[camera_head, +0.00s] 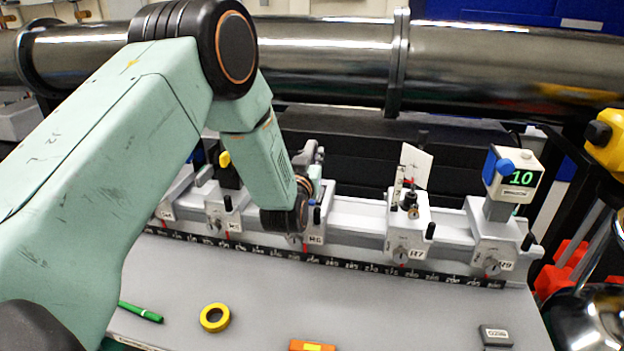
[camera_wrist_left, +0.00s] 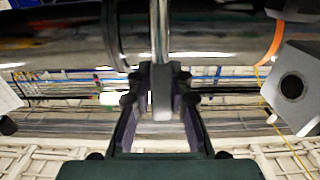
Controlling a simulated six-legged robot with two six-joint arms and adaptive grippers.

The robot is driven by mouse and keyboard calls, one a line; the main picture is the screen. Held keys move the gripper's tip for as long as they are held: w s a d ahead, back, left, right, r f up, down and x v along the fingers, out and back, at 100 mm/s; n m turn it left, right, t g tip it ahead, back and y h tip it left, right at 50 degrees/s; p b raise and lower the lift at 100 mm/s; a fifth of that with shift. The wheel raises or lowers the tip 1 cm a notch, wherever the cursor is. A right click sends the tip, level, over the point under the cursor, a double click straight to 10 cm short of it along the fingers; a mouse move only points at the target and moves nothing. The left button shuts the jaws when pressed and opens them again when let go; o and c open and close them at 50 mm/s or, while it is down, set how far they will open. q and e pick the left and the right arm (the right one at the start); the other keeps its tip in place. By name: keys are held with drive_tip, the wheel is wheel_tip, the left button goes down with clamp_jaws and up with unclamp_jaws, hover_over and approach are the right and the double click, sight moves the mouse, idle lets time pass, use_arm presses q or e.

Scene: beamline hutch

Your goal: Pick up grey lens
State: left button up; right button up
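My left arm comes in from the left in the head view and hides part of the rail. My left gripper (camera_head: 316,156) is at the holder marked H6 (camera_head: 314,238), mostly hidden behind its own wrist. In the left wrist view the two dark fingers (camera_wrist_left: 161,92) have a narrow grey piece between them, with a shiny upright rod above it. The grey piece fills the gap and looks clamped. It appears to be the grey lens (camera_wrist_left: 162,106) seen edge-on, but its face is not visible. My right gripper is in neither view.
The rail carries several holders, including H7 (camera_head: 408,235) with a white card and H9 (camera_head: 494,236) under a display reading 10. A steel pipe (camera_head: 500,68) runs behind. Yellow tape (camera_head: 215,318), a green pen (camera_head: 141,312), an orange block (camera_head: 312,346) and a grey block (camera_head: 495,335) lie in front.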

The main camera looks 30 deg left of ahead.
use_arm(q)
drive_tip(key=shift+s+a+f, duration=0.1)
drive_tip(key=shift+a, duration=0.25)
drive_tip(key=c, duration=0.3)
drive_tip(key=shift+d, duration=0.45)
clamp_jaws()
drive_tip(key=shift+a, duration=0.35)
drive_tip(key=shift+d+r, duration=0.15)
drive_tip(key=shift+r, duration=0.05)
